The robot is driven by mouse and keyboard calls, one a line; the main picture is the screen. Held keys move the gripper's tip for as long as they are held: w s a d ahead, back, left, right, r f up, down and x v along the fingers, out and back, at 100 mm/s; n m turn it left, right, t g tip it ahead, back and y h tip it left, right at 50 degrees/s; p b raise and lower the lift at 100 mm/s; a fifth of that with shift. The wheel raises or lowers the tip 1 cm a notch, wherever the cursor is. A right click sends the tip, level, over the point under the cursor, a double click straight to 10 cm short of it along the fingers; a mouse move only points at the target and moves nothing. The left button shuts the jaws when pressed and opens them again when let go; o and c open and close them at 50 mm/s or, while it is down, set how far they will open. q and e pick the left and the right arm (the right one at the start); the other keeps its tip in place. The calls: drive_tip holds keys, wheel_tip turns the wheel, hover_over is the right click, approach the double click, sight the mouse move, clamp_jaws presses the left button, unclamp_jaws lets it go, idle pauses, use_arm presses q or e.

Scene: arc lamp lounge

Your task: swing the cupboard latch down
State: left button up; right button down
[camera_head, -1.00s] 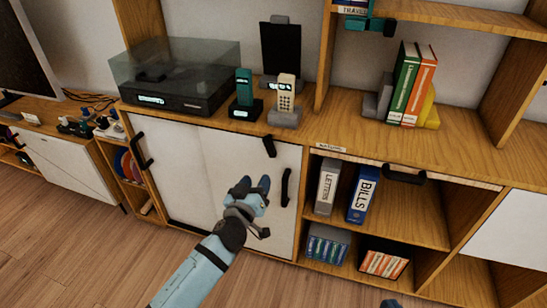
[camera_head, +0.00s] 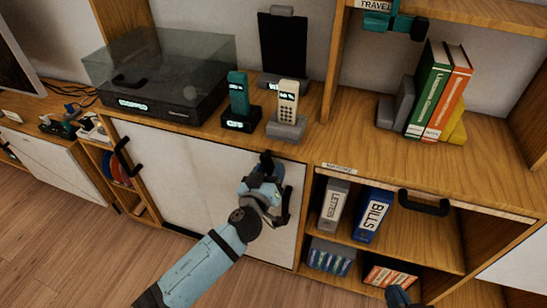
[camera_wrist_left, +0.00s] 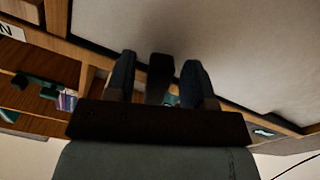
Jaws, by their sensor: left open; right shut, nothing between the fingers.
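The cupboard latch (camera_head: 266,158) is a small black piece at the top of the white cupboard door (camera_head: 185,175), under the wooden top. My left gripper (camera_head: 265,172) is right at it and hides its lower part. In the left wrist view, my left gripper (camera_wrist_left: 161,82) is open, with the dark latch (camera_wrist_left: 160,72) between its two fingers. I cannot tell whether they touch it. My right gripper (camera_head: 398,296) barely shows at the bottom edge, shut and empty.
A turntable (camera_head: 165,85), a teal phone (camera_head: 238,105) and a cream phone (camera_head: 287,105) stand on the top above the door. Right of it is an open compartment with binders (camera_head: 372,215). A black handle (camera_head: 424,203) sticks out there.

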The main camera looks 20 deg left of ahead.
use_arm(q)
drive_tip(key=shift+w, duration=0.3)
drive_tip(key=shift+s, duration=0.1)
clamp_jaws()
drive_tip(key=shift+a+m, duration=0.35)
drive_tip(key=shift+m, duration=0.7)
drive_tip(key=shift+a+m, duration=0.35)
drive_tip(key=shift+m, duration=0.7)
unclamp_jaws()
drive_tip(key=shift+f, duration=0.1)
